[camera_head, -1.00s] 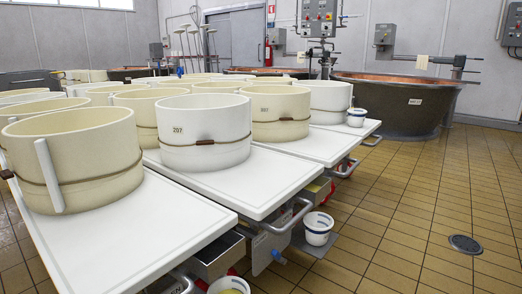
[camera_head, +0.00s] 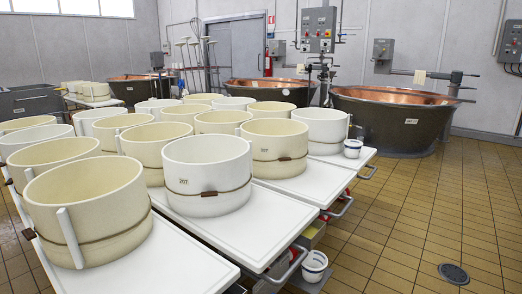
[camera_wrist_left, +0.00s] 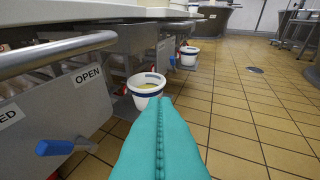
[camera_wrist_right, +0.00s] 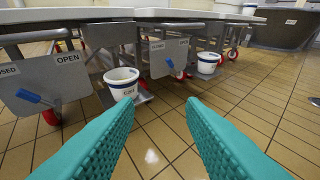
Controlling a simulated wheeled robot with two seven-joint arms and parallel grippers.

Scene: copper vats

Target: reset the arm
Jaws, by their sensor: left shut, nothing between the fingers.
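My left gripper (camera_wrist_left: 160,125) shows in the left wrist view with its two teal fingers pressed together and nothing between them. It is in front of a white bucket with a blue band (camera_wrist_left: 147,88), apart from it. My right gripper (camera_wrist_right: 160,108) shows in the right wrist view with its teal fingers wide apart and empty. Neither gripper shows in the head view.
White tables (camera_head: 232,228) carry several cream and white round moulds (camera_head: 207,172). Copper vats (camera_head: 392,118) stand along the back. Near the left gripper are a metal bar (camera_wrist_left: 55,52) and a blue handle (camera_wrist_left: 55,147). The tiled floor at right (camera_head: 420,210) is clear, with a drain (camera_head: 453,273).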

